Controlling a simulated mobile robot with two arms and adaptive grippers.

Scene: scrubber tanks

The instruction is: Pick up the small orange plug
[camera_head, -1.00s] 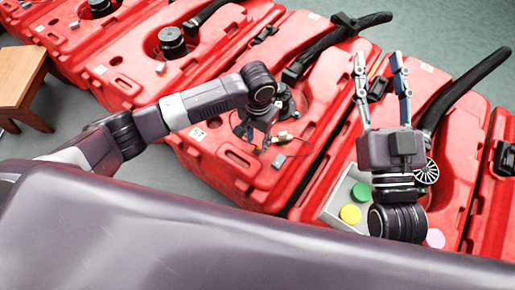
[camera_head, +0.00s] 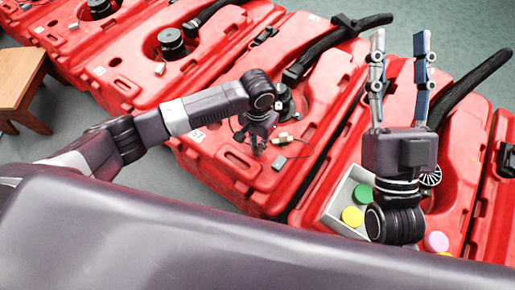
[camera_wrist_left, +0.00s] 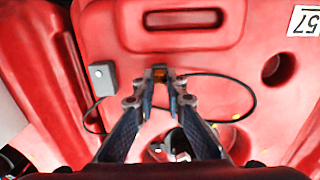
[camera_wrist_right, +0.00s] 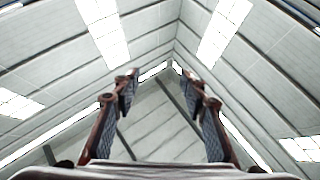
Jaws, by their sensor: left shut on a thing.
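The small orange plug (camera_wrist_left: 159,71) shows as a dark orange patch between my left fingertips in the left wrist view. My left gripper (camera_wrist_left: 160,80) is shut on it, low over the red tank (camera_head: 225,165). In the head view my left gripper (camera_head: 258,148) hides the plug, so I cannot tell whether it is clear of the tank. My right gripper (camera_head: 400,45) is open and empty, its fingers pointing up; the right wrist view shows only ceiling between them.
A thin black cable (camera_wrist_left: 225,80) loops on the tank around my left fingers. A small grey block (camera_wrist_left: 102,78) lies beside them. A grey box (camera_head: 340,203) with coloured discs stands below my right arm. More red tanks with black hoses line the row.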

